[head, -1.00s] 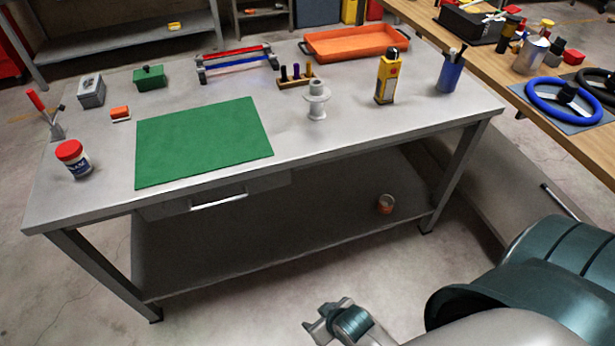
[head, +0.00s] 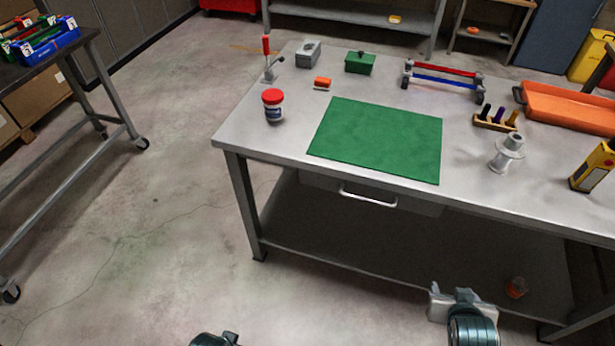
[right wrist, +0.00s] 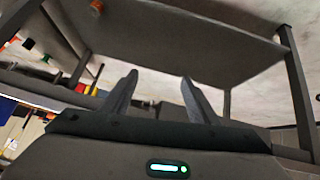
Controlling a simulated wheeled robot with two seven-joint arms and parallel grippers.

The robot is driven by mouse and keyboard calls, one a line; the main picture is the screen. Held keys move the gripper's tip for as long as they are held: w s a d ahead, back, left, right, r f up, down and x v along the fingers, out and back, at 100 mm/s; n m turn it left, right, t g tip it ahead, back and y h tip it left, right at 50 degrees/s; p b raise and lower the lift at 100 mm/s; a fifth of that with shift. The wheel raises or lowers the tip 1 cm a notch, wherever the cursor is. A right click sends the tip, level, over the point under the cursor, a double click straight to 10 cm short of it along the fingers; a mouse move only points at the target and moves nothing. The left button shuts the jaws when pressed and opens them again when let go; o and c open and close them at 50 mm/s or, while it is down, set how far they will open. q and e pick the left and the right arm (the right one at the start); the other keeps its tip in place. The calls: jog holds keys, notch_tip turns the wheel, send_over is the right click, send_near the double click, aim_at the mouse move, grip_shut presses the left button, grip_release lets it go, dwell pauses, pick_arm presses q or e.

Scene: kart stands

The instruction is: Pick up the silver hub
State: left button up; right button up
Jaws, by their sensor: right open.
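The silver hub (head: 506,153) stands on the grey workbench, right of the green mat (head: 378,138) in the head view. It has a wide flange and a narrower top. My right gripper (head: 452,293) is low in front of the bench, below the tabletop and well apart from the hub. In the right wrist view its two fingers (right wrist: 160,95) are spread with nothing between them. A dark part of my left arm shows at the bottom edge of the head view, and its fingers cannot be made out.
On the workbench (head: 250,120) stand a red-lidded jar (head: 273,105), a green box (head: 360,63), a peg block (head: 495,120), an orange tray (head: 570,108) and a yellow bottle (head: 594,166). A wheeled cart (head: 75,130) is at left. Floor between them is clear.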

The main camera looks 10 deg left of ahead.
pick_arm(q)
jog(key=s+a+f+g, duration=0.1)
jog(key=s+f, duration=0.3)
jog(key=f, duration=0.5)
jog(key=s+f, duration=0.4)
jog(key=f, duration=0.5)
jog(key=s+a+f, duration=0.2)
jog(key=s+f, duration=0.7)
jog(key=s, duration=0.3)
jog(key=shift+s+a+g, duration=0.3)
jog(key=shift+s+g, duration=0.1)
pick_arm(e)
jog(key=w+d+r+m+t+h, duration=0.2)
jog(key=w+r, duration=0.6)
jog(key=w, duration=0.4)
jog(key=w+d+r+m+t+h, duration=0.2)
jog(key=w+d+r+t+h, duration=0.2)
jog(key=w+d+r, duration=0.4)
jog(key=w+r+t, duration=0.1)
jog(key=w, duration=0.3)
jog(key=shift+d+r+m+t, duration=0.3)
jog(key=shift+t, duration=0.1)
pick_arm(q)
jog(key=shift+w, duration=0.1)
